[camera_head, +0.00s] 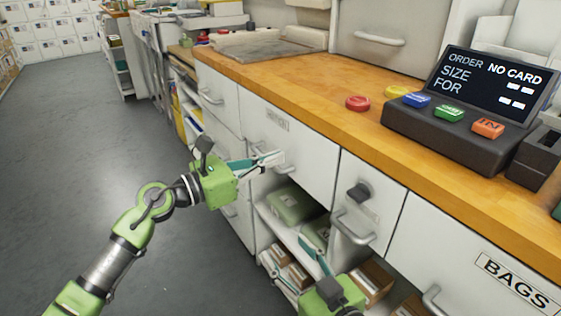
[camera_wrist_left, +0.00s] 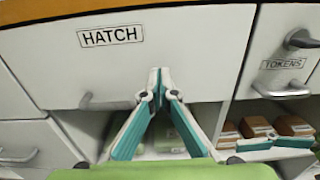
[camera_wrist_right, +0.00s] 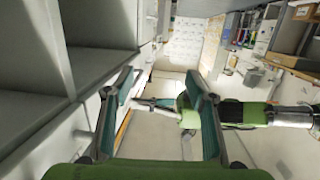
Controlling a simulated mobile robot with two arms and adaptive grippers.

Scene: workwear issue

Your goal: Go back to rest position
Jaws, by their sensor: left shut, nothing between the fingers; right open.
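My left gripper (camera_head: 268,160) is shut and empty in front of the white hatch panel (camera_head: 300,150) under the wooden counter. In the left wrist view its fingertips (camera_wrist_left: 160,75) meet just below the HATCH label (camera_wrist_left: 110,36); I cannot tell whether they touch the panel. My right gripper (camera_head: 318,268) is low at the bottom of the head view, near the open shelves below the counter. In the right wrist view its two fingers (camera_wrist_right: 163,90) stand apart with nothing between them, and my left arm shows beyond them.
The counter (camera_head: 330,110) carries an order terminal (camera_head: 465,100) with coloured buttons and a red button (camera_head: 358,103). Drawer handles (camera_head: 352,228) stick out from the front. Shelves under the hatch hold a green package (camera_head: 290,204) and brown boxes (camera_head: 370,280). The grey floor (camera_head: 90,150) at left is clear.

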